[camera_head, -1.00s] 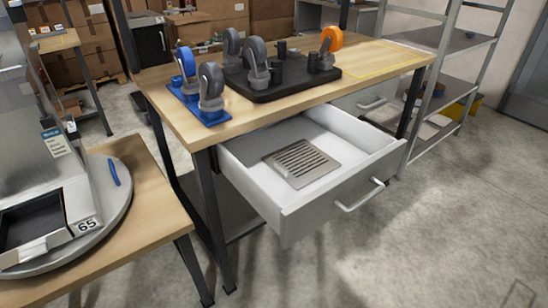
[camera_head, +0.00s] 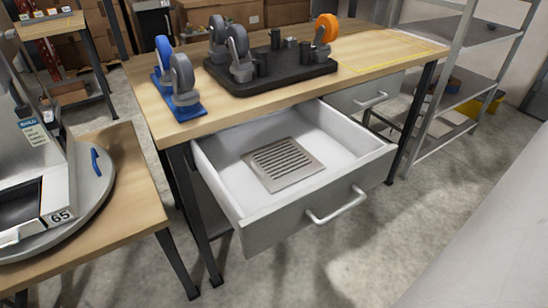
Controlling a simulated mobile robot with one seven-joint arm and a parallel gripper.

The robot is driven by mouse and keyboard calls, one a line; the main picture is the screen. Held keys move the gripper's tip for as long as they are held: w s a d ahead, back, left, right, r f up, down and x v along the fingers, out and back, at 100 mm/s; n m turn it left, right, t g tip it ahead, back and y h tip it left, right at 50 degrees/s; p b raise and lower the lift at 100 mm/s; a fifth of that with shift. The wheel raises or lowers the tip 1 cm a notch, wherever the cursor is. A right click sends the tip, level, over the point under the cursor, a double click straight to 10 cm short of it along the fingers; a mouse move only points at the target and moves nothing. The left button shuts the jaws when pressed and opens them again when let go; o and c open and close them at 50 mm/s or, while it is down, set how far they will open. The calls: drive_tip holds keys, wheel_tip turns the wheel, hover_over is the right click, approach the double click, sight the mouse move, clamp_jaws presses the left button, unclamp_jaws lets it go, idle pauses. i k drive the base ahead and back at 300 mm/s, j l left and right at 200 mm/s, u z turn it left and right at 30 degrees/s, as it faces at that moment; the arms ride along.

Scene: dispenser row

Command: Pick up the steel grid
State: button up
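The steel grid (camera_head: 283,163) is a flat, square grey plate with parallel slots. It lies flat inside the open drawer (camera_head: 316,207), on the white drawer floor. The drawer is pulled out from under the wooden workbench (camera_head: 359,81), and nothing covers the grid. My gripper is not in view. A pale, smooth surface fills the lower right corner, and I cannot tell what it is.
Caster wheels stand on a blue tray (camera_head: 193,108) and a black tray (camera_head: 290,78) on the bench. A second drawer (camera_head: 366,94) is shut. A wooden table (camera_head: 120,172) with a machine is at left. A metal shelf (camera_head: 470,88) stands at right. Floor shows before the drawer.

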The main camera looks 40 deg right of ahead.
sight(279, 166)
drive_tip(key=l+u, duration=0.2)
drive_tip(key=l, duration=0.3)
drive_tip(key=k+l+u, duration=0.15)
drive_tip(key=l, duration=0.3)
drive_tip(key=k+l, duration=0.1)
drive_tip(key=l, duration=0.25)
drive_tip(key=l+u, duration=0.1)
drive_tip(key=l, duration=0.2)
drive_tip(key=k+l, duration=0.15)
drive_tip(key=l, duration=0.2)
drive_tip(key=k+l, duration=0.1)
drive_tip(key=l, duration=0.35)
drive_tip(key=k+l, duration=0.15)
drive_tip(key=l, duration=0.25)
drive_tip(key=k+l, duration=0.1)
drive_tip(key=l, duration=0.35)
drive_tip(key=k+l+u, duration=0.1)
drive_tip(key=l, duration=0.3)
